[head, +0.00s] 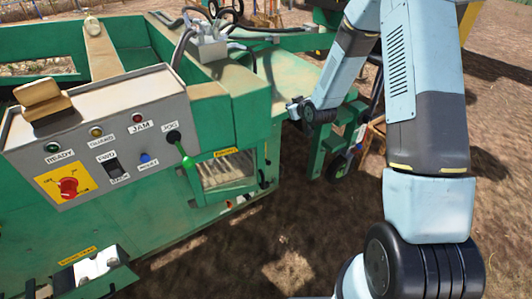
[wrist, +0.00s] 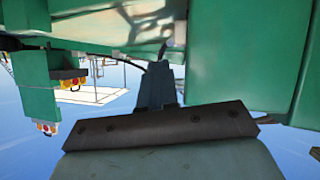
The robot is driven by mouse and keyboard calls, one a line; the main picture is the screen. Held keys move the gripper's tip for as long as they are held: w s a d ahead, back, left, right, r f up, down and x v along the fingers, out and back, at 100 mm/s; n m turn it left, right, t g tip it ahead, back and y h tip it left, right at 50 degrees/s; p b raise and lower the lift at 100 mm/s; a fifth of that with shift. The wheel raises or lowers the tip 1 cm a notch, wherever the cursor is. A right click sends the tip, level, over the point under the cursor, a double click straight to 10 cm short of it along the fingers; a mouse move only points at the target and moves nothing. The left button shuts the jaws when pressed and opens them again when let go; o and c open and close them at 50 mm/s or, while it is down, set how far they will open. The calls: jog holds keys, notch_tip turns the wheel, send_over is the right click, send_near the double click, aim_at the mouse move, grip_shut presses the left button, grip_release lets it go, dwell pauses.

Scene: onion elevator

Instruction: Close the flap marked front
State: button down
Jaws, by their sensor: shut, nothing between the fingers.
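A yellow label (head: 226,153), its text too small to read surely, sits above a framed opening (head: 228,172) in the green machine's side. Pale slats show inside the opening. A narrow green edge runs along its bottom; I cannot tell whether this is the lowered flap. My gripper (wrist: 157,88) shows in the wrist view as a dark, narrow pair of fingers, shut and empty, close under green panels. In the head view the end of my arm (head: 299,108) is right of the machine's upper corner, apart from the opening; the fingertips are hard to make out.
A control panel (head: 105,140) with buttons, a red knob and a green-handled lever stands left of the opening. Hoses (head: 185,30) run over the machine's top. A green frame with a wheel (head: 340,167) stands at right. Bare soil (head: 275,240) lies in front.

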jog(key=s+a+f+t+y, duration=0.1)
jog(key=a+f, duration=0.1)
jog(key=f, duration=0.5)
jog(key=s+a+f+t+y, duration=0.1)
jog(key=a+f, duration=0.1)
jog(key=f, duration=0.6)
jog(key=m+t, duration=0.2)
jog(key=t, duration=0.1)
send_near(261, 148)
jog(key=x, duration=0.7)
